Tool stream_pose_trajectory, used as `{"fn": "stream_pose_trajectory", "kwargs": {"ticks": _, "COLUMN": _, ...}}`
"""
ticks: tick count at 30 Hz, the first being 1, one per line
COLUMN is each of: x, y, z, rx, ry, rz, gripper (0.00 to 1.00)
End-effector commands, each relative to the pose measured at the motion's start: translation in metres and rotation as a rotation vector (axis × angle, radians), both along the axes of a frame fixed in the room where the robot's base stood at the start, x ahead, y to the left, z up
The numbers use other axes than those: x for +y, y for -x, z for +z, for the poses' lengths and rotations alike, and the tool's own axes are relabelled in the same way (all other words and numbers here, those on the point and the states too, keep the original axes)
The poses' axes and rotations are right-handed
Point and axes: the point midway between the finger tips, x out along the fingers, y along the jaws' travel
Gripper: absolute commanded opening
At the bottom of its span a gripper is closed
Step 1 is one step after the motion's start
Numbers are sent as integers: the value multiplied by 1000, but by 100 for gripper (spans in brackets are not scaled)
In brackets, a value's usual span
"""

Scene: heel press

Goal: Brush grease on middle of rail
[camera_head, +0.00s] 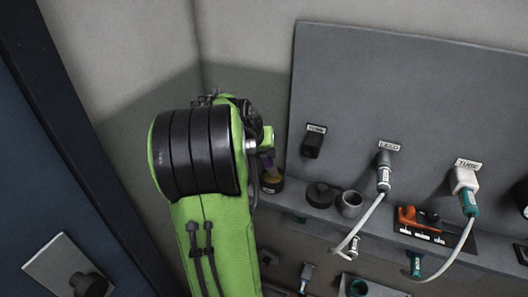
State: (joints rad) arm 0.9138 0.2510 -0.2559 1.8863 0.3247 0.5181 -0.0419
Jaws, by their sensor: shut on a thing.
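My green and black arm fills the middle left and hides most of my gripper (266,140). The gripper shows only in part at the arm's right edge, shut on a small, partly hidden thing that looks like the brush (267,160). I cannot tell whether the bristles touch the pot's contents. I cannot make out a rail for certain.
A grey panel (400,85) stands behind a narrow ledge (320,208). The ledge holds a black lid (320,194), a grey cup (349,204) and an orange tool (408,216). Labelled plugs with pale cables (364,224) hang in front. A dark door (60,170) stands left.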

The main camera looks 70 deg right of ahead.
Motion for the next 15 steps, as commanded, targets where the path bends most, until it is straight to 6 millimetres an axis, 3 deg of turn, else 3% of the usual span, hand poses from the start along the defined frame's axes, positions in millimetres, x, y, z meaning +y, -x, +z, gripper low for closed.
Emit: {"fn": "stream_pose_trajectory", "kwargs": {"ticks": 15, "x": 0, "y": 0, "z": -5, "rx": 0, "ry": 0, "rz": 0, "gripper": 0}}
